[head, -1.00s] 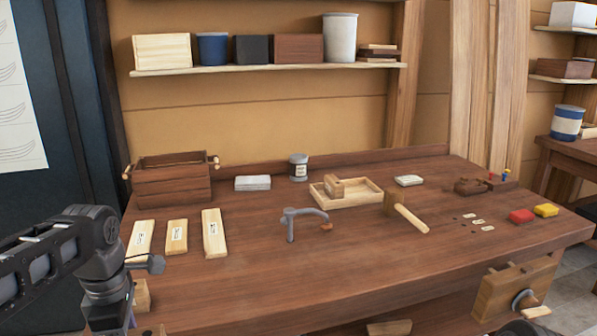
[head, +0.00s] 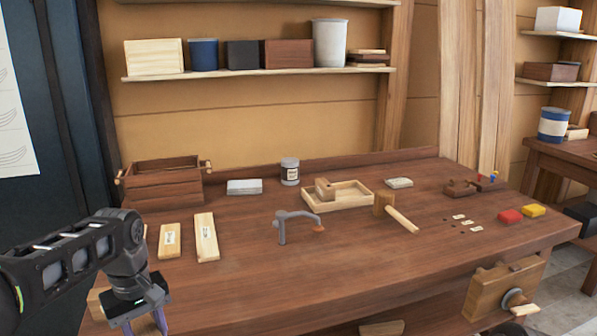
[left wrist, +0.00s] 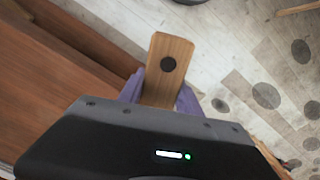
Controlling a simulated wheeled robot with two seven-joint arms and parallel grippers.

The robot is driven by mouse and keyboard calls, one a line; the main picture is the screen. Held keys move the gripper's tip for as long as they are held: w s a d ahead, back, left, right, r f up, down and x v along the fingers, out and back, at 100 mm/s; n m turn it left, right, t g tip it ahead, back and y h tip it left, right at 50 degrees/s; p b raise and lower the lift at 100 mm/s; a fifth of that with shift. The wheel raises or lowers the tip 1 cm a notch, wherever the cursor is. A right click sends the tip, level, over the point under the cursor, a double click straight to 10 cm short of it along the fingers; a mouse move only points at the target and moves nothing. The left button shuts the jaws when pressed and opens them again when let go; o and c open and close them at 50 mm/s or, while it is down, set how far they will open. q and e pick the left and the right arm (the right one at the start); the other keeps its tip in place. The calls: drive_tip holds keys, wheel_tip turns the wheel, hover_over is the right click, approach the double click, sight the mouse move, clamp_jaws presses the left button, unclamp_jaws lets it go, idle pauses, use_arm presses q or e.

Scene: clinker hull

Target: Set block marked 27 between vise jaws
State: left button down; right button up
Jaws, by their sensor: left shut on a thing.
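Two pale labelled blocks, a short one (head: 169,241) and a longer one (head: 206,238), lie on the bench at the left in the head view. A third block beside them is mostly behind my left arm. The labels are too small to read. My left gripper (head: 148,322) is low at the bench's front left edge. In the left wrist view its purple fingers (left wrist: 160,92) are shut on a wooden block (left wrist: 168,50) with a dark round spot; no number shows on it. A wooden vise (head: 500,290) is on the bench front at the right. My right gripper is not in view.
The bench (head: 270,285) is clear at its front middle. A holdfast (head: 282,228), a mallet (head: 384,204), a tray (head: 362,203) and a dark wooden crate (head: 162,188) stand farther back.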

use_arm(q)
drive_tip(key=w+d+f+m, duration=0.4)
drive_tip(key=d+f+m, duration=0.4)
drive_tip(key=d+f, duration=0.2)
drive_tip(key=shift+f, duration=0.5)
drive_tip(key=s+f, duration=0.3)
drive_tip(key=f, duration=1.2)
drive_tip(key=shift+s, duration=0.4)
